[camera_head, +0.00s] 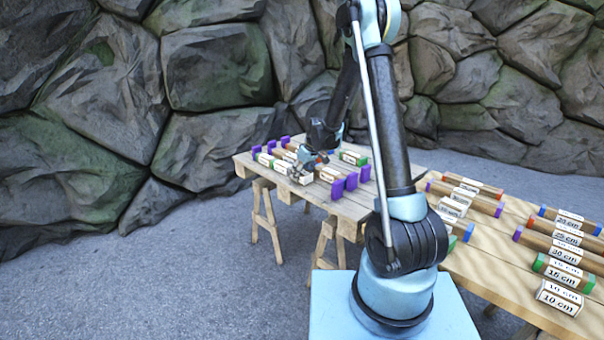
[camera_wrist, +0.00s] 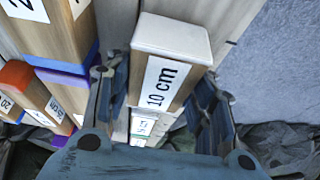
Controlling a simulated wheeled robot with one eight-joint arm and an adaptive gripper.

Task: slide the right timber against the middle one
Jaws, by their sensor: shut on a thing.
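My gripper (camera_head: 312,165) is over the wooden trestle table in the head view. In the wrist view my gripper (camera_wrist: 165,100) is shut on a short timber labelled 10 cm (camera_wrist: 172,55) with a white end, one finger on each side. In the head view a white-ended timber (camera_head: 303,180) shows at the gripper, partly hidden by it. Timbers with purple ends (camera_head: 337,188) lie just right of the gripper, and more (camera_head: 257,150) lie to its left. I cannot tell for sure which are the middle and right timbers.
The trestle table (camera_head: 330,205) has bare boards along its front. A second table (camera_head: 500,270) at the right carries several labelled timbers, with a 10 cm one (camera_head: 560,298) near its front. In the wrist view, longer timbers (camera_wrist: 60,40) lie close left. A rock wall (camera_head: 215,70) stands behind.

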